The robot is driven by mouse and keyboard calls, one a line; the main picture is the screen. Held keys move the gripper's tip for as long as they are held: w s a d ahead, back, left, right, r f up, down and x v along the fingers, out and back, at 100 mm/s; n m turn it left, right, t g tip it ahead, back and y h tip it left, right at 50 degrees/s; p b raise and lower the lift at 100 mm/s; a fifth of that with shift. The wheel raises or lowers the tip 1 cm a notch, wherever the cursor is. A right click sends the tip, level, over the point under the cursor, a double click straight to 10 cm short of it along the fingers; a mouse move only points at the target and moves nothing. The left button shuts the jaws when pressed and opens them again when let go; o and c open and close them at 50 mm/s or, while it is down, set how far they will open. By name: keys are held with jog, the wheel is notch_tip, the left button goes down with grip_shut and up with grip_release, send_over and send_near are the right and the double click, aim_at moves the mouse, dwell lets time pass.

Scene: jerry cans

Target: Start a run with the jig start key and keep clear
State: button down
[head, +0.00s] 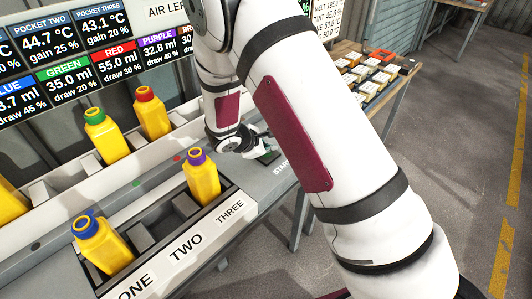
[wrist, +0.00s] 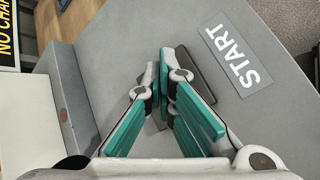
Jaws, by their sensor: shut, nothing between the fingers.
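My gripper (head: 264,152) is at the right end of the grey jig bench, beside the START label (head: 281,168). In the wrist view its teal-padded fingers (wrist: 164,72) are shut and empty. Their tips are over a dark flat piece (wrist: 206,78), apparently the start key, next to the START label (wrist: 238,55). The fingers hide part of it, and I cannot tell whether they touch or press it. Yellow jerry cans with blue (head: 103,248), purple (head: 202,180), green (head: 104,140) and red (head: 151,116) caps stand upright in the jig.
A readout board (head: 90,60) stands behind. A wooden table (head: 392,84) with small boxes is at the back right. The floor (head: 455,130) at right is clear.

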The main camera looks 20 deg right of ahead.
aim_at(268, 155)
jog(key=shift+r, duration=0.1)
jog(key=shift+r+p, duration=0.3)
jog(key=shift+r, duration=0.3)
jog(key=shift+r+p, duration=0.95)
jog(key=shift+r, duration=1.55)
